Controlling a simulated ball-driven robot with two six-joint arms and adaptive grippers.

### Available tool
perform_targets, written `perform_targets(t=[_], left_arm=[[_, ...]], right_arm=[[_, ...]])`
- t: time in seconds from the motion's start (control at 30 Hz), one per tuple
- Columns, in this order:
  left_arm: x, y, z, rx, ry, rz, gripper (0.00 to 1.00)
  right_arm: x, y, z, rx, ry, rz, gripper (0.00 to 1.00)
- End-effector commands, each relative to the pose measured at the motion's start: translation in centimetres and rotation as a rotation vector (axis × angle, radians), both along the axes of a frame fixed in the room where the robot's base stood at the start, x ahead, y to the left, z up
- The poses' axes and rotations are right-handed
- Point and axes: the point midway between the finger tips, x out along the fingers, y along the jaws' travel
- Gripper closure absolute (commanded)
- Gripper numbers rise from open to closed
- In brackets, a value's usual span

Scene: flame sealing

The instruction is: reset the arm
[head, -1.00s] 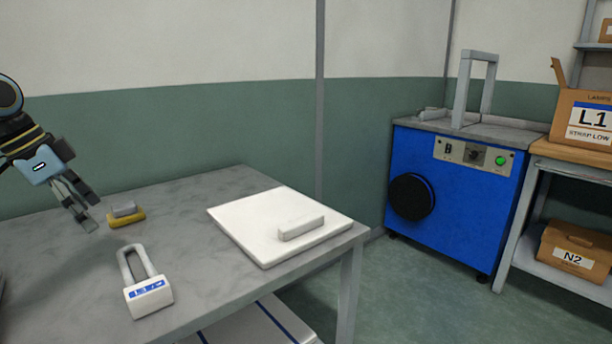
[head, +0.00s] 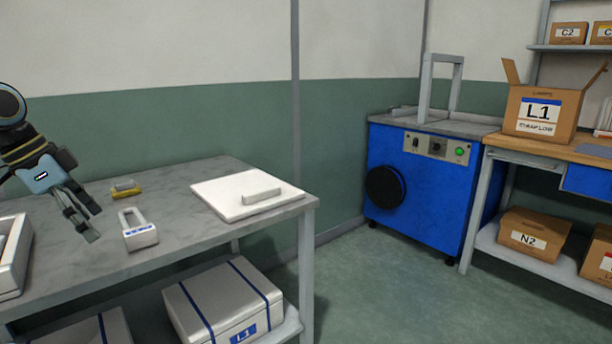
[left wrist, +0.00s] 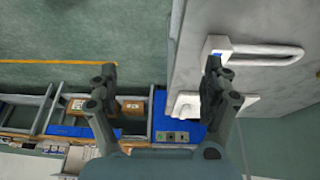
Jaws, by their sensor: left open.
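My left gripper (head: 86,219) hangs at the left of the head view, above the grey table (head: 165,189), with its fingers pointing down. It is open and empty; in the left wrist view its two fingers (left wrist: 163,82) stand wide apart with nothing between them. A white padlock-shaped item with a blue label (head: 139,235) lies on the table to the right of the gripper, apart from it. It also shows in the left wrist view (left wrist: 218,46). My right gripper is not in view.
A yellow-and-grey block (head: 126,189) and a white board with a light bar (head: 225,208) lie on the table. A white tray (head: 22,272) is at the left edge. Beyond the floor stand a blue machine (head: 420,185) and a bench with an open box L1 (head: 541,112).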

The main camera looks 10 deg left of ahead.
Motion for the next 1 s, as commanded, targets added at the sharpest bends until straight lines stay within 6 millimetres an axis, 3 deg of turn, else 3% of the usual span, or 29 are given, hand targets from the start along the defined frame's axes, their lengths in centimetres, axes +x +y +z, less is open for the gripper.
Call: perform_targets(t=[0.33, 0.57, 0.67, 0.77, 0.9, 1.0], left_arm=[[-2.6, -2.7, -6.1, -0.072, 0.103, 0.003, 0.17], [-6.1, -4.4, -14.2, -0.117, 0.213, 0.068, 0.17], [-8.4, -5.2, -19.2, -0.126, 0.271, 0.132, 0.17], [-12.1, -6.4, -25.6, -0.123, 0.336, 0.227, 0.17], [-18.6, -7.9, -34.2, -0.08, 0.419, 0.362, 0.17], [-24.1, -9.2, -39.5, -0.032, 0.467, 0.449, 0.17]], right_arm=[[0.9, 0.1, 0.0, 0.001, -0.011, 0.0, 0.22], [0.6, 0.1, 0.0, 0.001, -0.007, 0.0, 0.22], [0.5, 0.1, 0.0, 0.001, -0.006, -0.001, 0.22], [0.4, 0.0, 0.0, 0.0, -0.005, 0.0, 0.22], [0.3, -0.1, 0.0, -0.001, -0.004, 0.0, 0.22], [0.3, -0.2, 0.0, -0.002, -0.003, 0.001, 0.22]])
